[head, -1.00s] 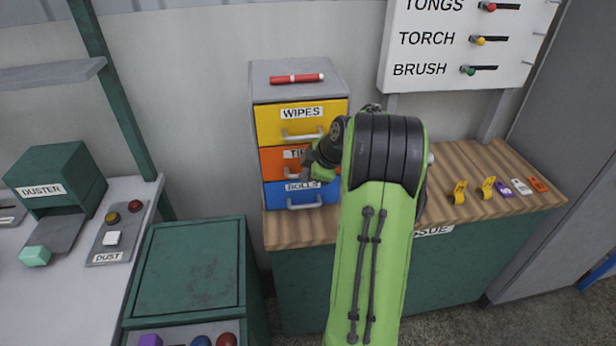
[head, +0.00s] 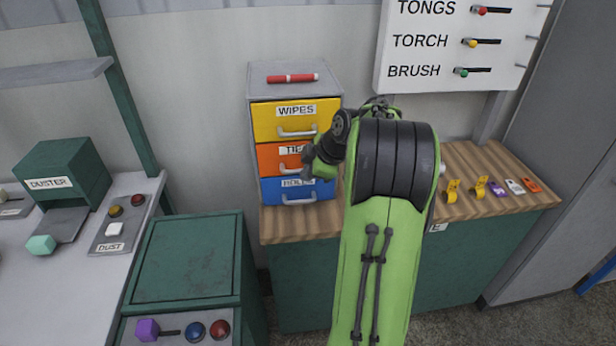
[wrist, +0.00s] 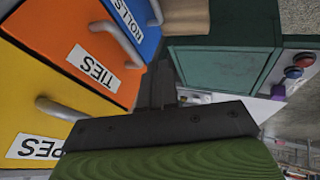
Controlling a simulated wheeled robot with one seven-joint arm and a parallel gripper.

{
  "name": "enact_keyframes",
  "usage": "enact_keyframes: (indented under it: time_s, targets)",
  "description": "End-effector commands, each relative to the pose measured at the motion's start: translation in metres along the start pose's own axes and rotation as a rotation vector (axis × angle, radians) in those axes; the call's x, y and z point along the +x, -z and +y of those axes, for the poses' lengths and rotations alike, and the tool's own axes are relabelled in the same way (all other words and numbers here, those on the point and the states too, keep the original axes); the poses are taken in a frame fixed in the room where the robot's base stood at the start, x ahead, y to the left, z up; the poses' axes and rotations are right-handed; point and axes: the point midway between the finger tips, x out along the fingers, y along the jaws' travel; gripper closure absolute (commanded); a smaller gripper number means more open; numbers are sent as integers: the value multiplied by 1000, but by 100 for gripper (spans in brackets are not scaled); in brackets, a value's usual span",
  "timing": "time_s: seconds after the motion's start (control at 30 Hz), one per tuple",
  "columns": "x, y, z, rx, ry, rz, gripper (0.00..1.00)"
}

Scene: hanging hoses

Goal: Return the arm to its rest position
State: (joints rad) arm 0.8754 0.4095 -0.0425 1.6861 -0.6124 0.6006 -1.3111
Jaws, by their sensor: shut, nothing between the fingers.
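My green arm with black joint bands rises through the middle of the head view. My gripper (head: 309,163) is in front of the drawer unit (head: 294,77), over the orange and blue drawers, partly hidden by the arm. It is shut and empty. In the wrist view its dark and green body fills the bottom. The yellow WIPES drawer (head: 297,121), orange TIES drawer (head: 270,159) and blue ROLLS drawer (head: 275,190) look shut. In the wrist view the TIES drawer (wrist: 70,40) and its handle are close beside the gripper.
A red marker (head: 292,77) lies on the drawer unit. The wooden bench (head: 480,160) holds yellow clips and small tags at right. A tool board (head: 450,45) hangs above. A green cabinet (head: 188,258) with coloured knobs and a duster machine (head: 65,175) stand at left.

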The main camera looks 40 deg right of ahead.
Motion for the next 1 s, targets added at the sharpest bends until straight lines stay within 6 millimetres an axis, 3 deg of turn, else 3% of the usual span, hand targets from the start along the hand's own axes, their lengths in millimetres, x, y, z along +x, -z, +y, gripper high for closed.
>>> enact_keyframes:
  time_s: [0.3, 0.73, 0.77, 0.87, 0.9, 1.0]
  targets:
    - [-60, -1, 0, 1, -1, -2, 100]
    - [-70, 5, -3, 8, 4, -2, 100]
    - [-71, 12, -6, 16, 6, -4, 100]
    - [-84, 62, -36, 99, 20, -16, 100]
    - [-92, 87, -58, 157, 28, -27, 100]
    - [-115, 132, -124, 325, 38, -56, 100]
